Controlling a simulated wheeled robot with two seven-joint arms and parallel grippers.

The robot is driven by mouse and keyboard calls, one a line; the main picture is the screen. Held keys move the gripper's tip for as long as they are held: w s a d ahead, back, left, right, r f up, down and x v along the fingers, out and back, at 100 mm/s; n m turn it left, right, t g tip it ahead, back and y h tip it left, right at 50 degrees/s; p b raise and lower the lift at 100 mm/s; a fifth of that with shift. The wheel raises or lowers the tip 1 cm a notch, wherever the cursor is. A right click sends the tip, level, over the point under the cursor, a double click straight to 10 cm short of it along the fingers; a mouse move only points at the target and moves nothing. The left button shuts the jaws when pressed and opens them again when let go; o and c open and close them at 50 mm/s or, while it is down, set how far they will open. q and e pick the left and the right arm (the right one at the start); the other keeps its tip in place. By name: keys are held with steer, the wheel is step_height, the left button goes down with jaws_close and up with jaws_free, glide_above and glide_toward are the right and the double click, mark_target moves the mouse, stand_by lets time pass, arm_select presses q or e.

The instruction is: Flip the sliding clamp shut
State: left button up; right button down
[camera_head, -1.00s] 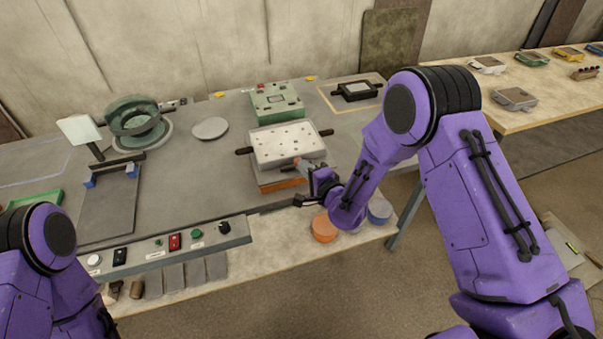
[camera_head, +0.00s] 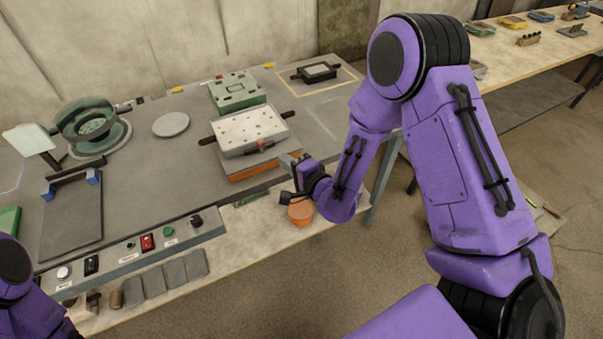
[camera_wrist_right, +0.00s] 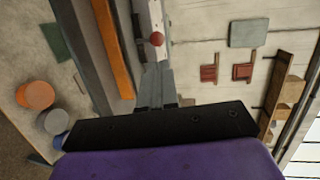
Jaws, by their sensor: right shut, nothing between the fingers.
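The sliding clamp (camera_head: 262,146) shows as a small red-handled part at the front edge of the white, dotted box (camera_head: 238,122). In the right wrist view its red knob (camera_wrist_right: 157,39) is just beyond the fingertips. Its handle seems to lie along the box front; I cannot tell whether it is fully shut. My right gripper (camera_head: 288,160) is shut and empty, just right of the clamp and in front of the box corner. Its fingers also show in the right wrist view (camera_wrist_right: 158,75). My left gripper is out of view; only part of that arm shows.
The box rests on an orange-edged base (camera_head: 250,171). A green box (camera_head: 236,90) stands behind it, and a round grey plate (camera_head: 171,124) lies left. A button panel (camera_head: 140,250) runs along the front edge. An orange round thing (camera_head: 301,212) is below my right gripper.

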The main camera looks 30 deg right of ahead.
steer(key=b+v, duration=0.1)
steer(key=v, duration=0.3)
steer(key=shift+s, duration=0.4)
steer(key=shift+w, duration=0.1)
